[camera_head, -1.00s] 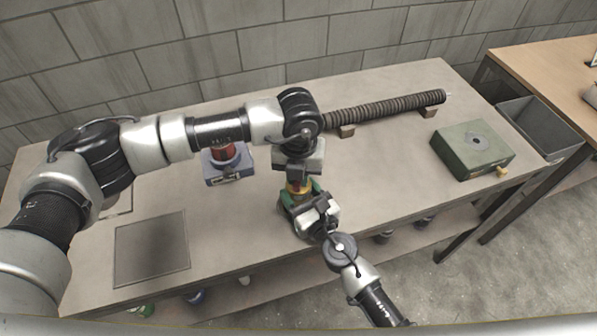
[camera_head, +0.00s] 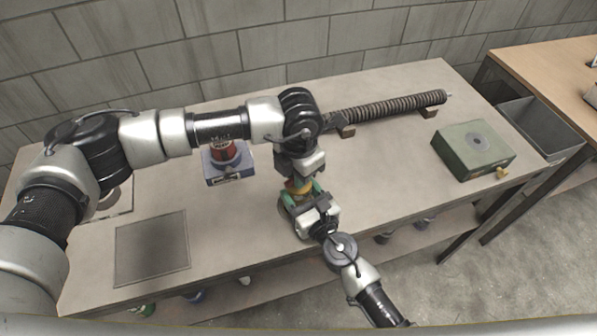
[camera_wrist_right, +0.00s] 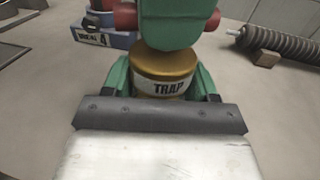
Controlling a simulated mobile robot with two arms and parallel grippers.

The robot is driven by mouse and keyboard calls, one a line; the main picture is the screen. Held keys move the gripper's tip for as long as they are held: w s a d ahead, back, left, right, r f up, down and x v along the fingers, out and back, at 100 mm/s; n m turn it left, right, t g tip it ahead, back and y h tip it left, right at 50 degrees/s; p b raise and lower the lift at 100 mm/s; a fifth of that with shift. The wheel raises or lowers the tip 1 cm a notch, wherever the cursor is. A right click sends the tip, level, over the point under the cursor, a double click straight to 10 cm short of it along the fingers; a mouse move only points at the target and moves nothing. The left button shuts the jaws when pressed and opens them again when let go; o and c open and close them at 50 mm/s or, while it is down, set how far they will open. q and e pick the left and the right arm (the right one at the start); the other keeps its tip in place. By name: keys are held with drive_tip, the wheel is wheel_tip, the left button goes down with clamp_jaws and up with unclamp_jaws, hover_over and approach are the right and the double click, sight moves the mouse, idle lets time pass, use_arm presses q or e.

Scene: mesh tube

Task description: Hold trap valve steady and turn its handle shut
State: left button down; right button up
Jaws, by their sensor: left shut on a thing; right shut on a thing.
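The trap valve (camera_wrist_right: 166,78) has a squat gold body with a "TRAP" label, seen in the right wrist view. In the head view only a yellow bit (camera_head: 296,186) shows between my grippers. My right gripper (camera_wrist_right: 162,88) has green fingers closed on either side of the gold body. Above the body, a red bar, which looks like the handle (camera_wrist_right: 212,17), sticks out on both sides of a green finger. My left gripper (camera_head: 298,178) reaches down from above and is shut on this handle. The handle's middle is hidden, so its exact angle is unclear.
A blue block with a red-topped fitting (camera_head: 229,168) stands left of the valve. A ribbed tube (camera_head: 390,107) lies on supports behind it. A green box (camera_head: 472,150) and grey bin (camera_head: 540,128) are at the right. A flat grey plate (camera_head: 152,248) lies front left.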

drive_tip(key=shift+f, duration=0.1)
idle(0.4)
use_arm(q)
drive_tip(key=c, duration=1.1)
unclamp_jaws()
wheel_tip(320, 180, up, 12)
drive_tip(key=shift+r, duration=0.1)
use_arm(e)
drive_tip(key=o, duration=1.1)
